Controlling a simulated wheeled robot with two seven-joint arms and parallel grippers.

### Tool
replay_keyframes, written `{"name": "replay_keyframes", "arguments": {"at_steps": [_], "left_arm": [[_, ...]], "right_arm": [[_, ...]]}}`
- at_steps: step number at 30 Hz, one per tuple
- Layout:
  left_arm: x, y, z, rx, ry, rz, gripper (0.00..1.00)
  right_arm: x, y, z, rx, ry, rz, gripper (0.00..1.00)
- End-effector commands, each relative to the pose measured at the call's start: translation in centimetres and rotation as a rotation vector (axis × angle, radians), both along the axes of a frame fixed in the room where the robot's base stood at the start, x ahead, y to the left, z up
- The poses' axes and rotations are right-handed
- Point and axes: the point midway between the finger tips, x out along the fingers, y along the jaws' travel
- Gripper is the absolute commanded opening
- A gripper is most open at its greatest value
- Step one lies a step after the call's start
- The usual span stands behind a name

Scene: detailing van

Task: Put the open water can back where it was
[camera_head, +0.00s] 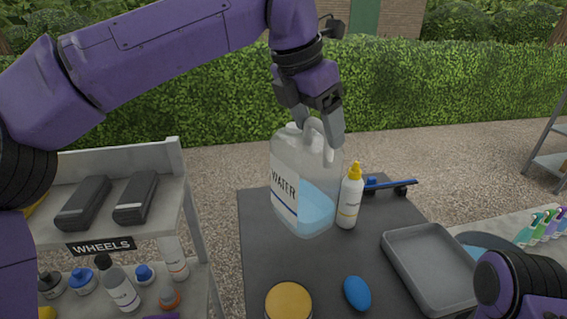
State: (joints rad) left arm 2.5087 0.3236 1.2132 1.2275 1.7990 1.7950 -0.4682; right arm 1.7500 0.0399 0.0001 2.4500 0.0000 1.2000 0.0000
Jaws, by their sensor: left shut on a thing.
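The water can (307,170) is a translucent jug with a white WATER label and bluish water low inside. It appears tilted over the dark mat or table top (262,262). My left gripper (322,128) comes down from above and is shut on the can near its handle at the top. I cannot tell whether the can's base touches the surface.
A white bottle with a yellow nozzle (349,200) stands close right of the can. A blue-handled brush (390,186), grey tray (432,262), blue oval item (357,293) and yellow-lidded tin (288,300) are on the table. A WHEELS shelf (60,219) with bottles stands left.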

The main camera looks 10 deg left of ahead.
Motion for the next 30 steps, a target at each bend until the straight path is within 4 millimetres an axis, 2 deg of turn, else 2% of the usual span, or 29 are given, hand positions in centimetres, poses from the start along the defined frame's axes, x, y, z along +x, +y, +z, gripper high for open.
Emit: {"name": "replay_keyframes", "arguments": {"at_steps": [2,3,11,18,24,30], "left_arm": [[0.6,1.6,-0.4,-0.003,0.0,0.001,0.0],[0.9,2.1,-1.2,-0.002,-0.001,0.0,0.0],[2.0,4.9,-4.9,-0.001,-0.001,0.0,0.0],[2.5,6.1,-6.8,0.0,-0.001,-0.001,0.0],[2.5,6.0,-9.1,0.0,-0.002,-0.001,0.0],[2.5,5.9,-9.5,-0.001,-0.005,-0.001,0.0]], "right_arm": [[0.0,0.0,0.5,0.0,0.0,0.0,0.43],[0.0,0.0,0.4,0.0,0.0,0.0,0.43],[0.0,0.0,0.9,0.0,0.0,0.0,0.43],[0.0,0.0,1.4,0.0,0.0,0.0,0.43],[0.0,0.0,2.2,0.0,0.0,0.0,0.43],[0.0,0.0,2.1,0.0,0.0,0.0,0.43]]}}
